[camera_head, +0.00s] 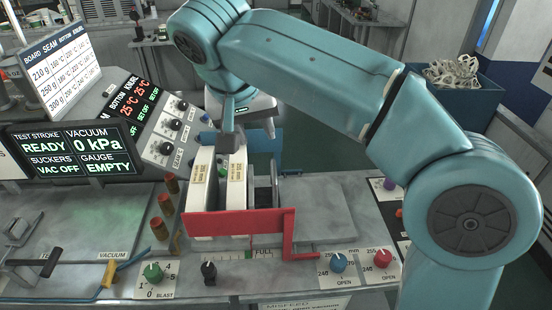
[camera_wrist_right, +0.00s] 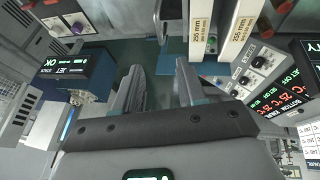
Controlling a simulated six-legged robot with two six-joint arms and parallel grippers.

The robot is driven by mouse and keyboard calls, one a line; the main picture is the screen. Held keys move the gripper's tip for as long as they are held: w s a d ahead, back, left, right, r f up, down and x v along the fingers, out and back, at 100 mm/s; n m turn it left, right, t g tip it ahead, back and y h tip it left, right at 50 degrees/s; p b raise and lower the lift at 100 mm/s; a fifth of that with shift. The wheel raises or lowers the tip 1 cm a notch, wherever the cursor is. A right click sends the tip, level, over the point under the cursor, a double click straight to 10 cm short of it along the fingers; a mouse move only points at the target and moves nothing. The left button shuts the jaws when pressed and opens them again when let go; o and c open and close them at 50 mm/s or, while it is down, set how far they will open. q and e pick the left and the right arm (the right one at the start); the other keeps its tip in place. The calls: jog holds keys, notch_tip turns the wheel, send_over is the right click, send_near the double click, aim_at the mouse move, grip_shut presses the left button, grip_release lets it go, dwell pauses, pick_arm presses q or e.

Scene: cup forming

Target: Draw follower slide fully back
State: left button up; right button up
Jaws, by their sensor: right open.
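No readable label names the follower slide. A blue plate (camera_head: 270,147) stands behind two upright packs (camera_head: 215,185), which bear size labels. A red plate (camera_head: 225,223) with a bent red handle (camera_head: 300,240) crosses the front of the packs. In the right wrist view my right gripper (camera_wrist_right: 158,68) is open, with green floor and a blue patch (camera_wrist_right: 171,65) showing past its fingers. The packs (camera_wrist_right: 232,30) are beside it on the right there. My left gripper is not in view.
A scale marked FULL (camera_head: 262,253) lies below the red plate. Blue and red dials (camera_head: 339,262) sit at the front right. A flat grey plate (camera_head: 318,210) right of the packs is clear. Screens and knobs (camera_head: 172,124) stand at left.

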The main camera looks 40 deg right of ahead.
jog(key=d, duration=0.2)
send_near(274, 170)
jog(key=x, duration=0.7)
jog(key=shift+s+f, duration=0.1)
jog(key=shift+w+d+f, duration=0.25)
jog(key=shift+w+f, duration=0.05)
jog(key=shift+f, duration=0.05)
jog(key=shift+s+a+r, duration=0.1)
jog(key=shift+a, duration=0.15)
jog(key=shift+d, duration=0.1)
grip_shut()
